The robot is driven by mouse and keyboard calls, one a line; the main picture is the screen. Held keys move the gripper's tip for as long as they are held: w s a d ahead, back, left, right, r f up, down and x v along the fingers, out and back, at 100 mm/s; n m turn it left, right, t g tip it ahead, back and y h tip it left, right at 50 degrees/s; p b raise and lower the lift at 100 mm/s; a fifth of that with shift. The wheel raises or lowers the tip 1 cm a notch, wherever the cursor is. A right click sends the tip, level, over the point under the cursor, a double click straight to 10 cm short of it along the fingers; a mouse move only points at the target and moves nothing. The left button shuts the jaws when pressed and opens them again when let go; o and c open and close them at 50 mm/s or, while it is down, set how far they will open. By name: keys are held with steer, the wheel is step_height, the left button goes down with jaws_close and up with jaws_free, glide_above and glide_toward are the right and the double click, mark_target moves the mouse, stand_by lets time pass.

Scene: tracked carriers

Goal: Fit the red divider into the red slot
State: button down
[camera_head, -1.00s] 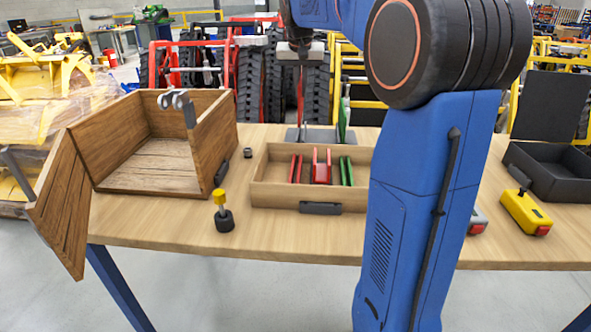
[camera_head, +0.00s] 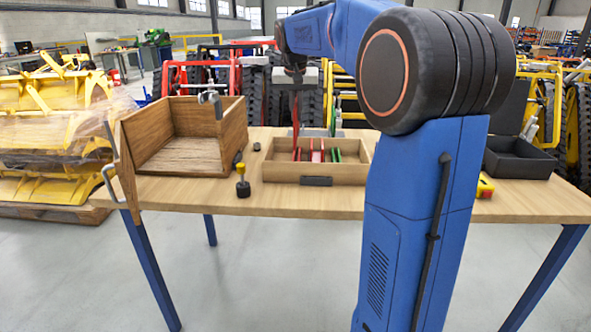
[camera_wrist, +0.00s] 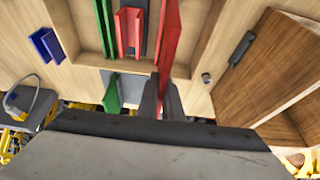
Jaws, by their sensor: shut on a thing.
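My gripper (camera_wrist: 160,100) is shut on the red divider (camera_wrist: 170,45), a thin upright red plate. In the head view the divider (camera_head: 296,112) hangs below my gripper, over the back part of the shallow wooden tray (camera_head: 317,176). Inside the tray, thin red rails (camera_head: 299,155) stand at the left, a wider red channel-shaped piece (camera_head: 317,152) in the middle and green rails (camera_head: 336,154) at the right. In the wrist view the divider overlaps the area of the thin red rails; whether it touches them I cannot tell.
A green divider (camera_wrist: 112,90) stands behind the tray. An open wooden box (camera_head: 180,155) is left of the tray. A yellow-topped plunger (camera_head: 242,182) stands in front. A blue channel piece (camera_wrist: 46,45) lies beside the tray. A dark bin (camera_head: 520,165) is at the right.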

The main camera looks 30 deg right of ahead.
mark_target(295, 106)
steer(key=shift+f, duration=4.95)
steer(key=shift+s, duration=0.1)
steer(key=c, duration=1.9)
jaws_free()
steer(key=shift+f, duration=0.15)
steer(key=v, duration=1.2)
